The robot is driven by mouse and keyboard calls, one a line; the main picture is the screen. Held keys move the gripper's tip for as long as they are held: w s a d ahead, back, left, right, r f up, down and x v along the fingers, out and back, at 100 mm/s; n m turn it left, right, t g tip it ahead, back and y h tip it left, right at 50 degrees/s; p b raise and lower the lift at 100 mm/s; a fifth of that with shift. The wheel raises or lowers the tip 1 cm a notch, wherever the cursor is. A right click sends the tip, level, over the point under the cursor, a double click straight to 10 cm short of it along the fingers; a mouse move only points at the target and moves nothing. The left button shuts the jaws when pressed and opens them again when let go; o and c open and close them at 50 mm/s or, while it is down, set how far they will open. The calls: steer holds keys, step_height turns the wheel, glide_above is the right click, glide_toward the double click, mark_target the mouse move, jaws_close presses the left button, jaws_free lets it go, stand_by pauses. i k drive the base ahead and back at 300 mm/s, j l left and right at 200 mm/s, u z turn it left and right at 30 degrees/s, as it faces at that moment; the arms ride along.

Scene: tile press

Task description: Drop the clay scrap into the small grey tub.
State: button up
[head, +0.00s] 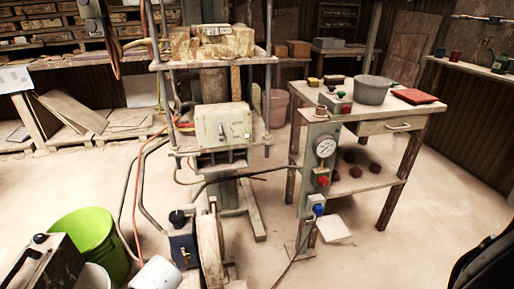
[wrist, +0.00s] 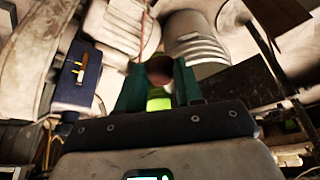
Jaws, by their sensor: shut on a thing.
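My gripper (wrist: 158,78) shows in the wrist view, its two dark green fingers shut on a reddish-brown lump, the clay scrap (wrist: 159,68). The scrap sits between the fingertips; its lower part is hard to make out. I cannot make out my gripper in the head view. The small grey tub (head: 372,91) stands upright on top of the wooden side table in the head view, right of the press. I cannot pick out the tub for certain in the wrist view, so its distance from the gripper is unclear.
The side table (head: 398,122) also bears a red slab (head: 415,96) and small coloured items; dark red lumps (head: 353,155) lie on its lower shelf. The tall press (head: 222,125) with hoses stands left of it. A lime green bucket (head: 84,238) is at lower left.

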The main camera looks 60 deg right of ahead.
mark_target(374, 102)
steer(key=k+z, duration=0.15)
steer(key=z, duration=0.25)
steer(key=k+z, duration=0.15)
steer(key=z, duration=0.2)
steer(key=k+l+z, duration=0.1)
steer(key=z, duration=0.3)
steer(key=j+z, duration=0.1)
steer(key=z, duration=0.3)
steer(key=i+j+z, duration=0.1)
steer(key=z, duration=0.3)
steer(key=j+z, duration=0.1)
steer(key=z, duration=0.3)
steer(key=j+z, duration=0.1)
steer(key=z, duration=0.3)
